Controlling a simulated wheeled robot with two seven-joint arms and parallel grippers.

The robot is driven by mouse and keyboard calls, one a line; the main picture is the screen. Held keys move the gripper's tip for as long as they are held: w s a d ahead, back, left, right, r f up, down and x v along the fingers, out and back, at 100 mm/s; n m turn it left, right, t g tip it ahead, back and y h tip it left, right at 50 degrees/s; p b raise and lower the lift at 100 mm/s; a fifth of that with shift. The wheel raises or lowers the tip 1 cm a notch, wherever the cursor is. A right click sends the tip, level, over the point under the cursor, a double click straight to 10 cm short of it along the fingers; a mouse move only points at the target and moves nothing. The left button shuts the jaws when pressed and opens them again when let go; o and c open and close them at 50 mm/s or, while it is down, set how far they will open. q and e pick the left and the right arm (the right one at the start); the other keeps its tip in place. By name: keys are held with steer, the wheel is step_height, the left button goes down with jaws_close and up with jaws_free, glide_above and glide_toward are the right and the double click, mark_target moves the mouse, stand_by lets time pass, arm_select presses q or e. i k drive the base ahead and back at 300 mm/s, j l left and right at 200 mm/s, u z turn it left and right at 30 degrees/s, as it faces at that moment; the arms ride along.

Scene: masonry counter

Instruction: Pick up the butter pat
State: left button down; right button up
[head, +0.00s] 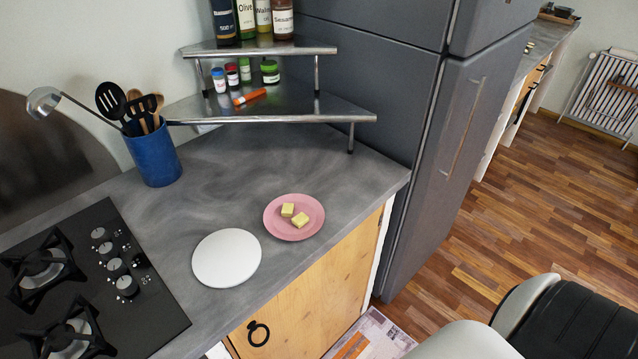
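Two pale yellow butter pats lie side by side on a pink plate (276,224) near the front edge of the grey counter. One butter pat (288,210) is at the upper left and the other butter pat (300,220) is at the lower right. Neither of my grippers shows in the head view. Only a white and black part of my own body shows at the bottom right.
A white round plate (226,258) lies just left of the pink plate. A black gas hob (150,318) is at the left. A blue utensil pot (155,160) and a two-tier metal shelf (200,110) with bottles stand behind. A dark fridge (400,130) borders the right.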

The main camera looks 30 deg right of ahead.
mark_target(300, 221)
steer(key=z, duration=0.9)
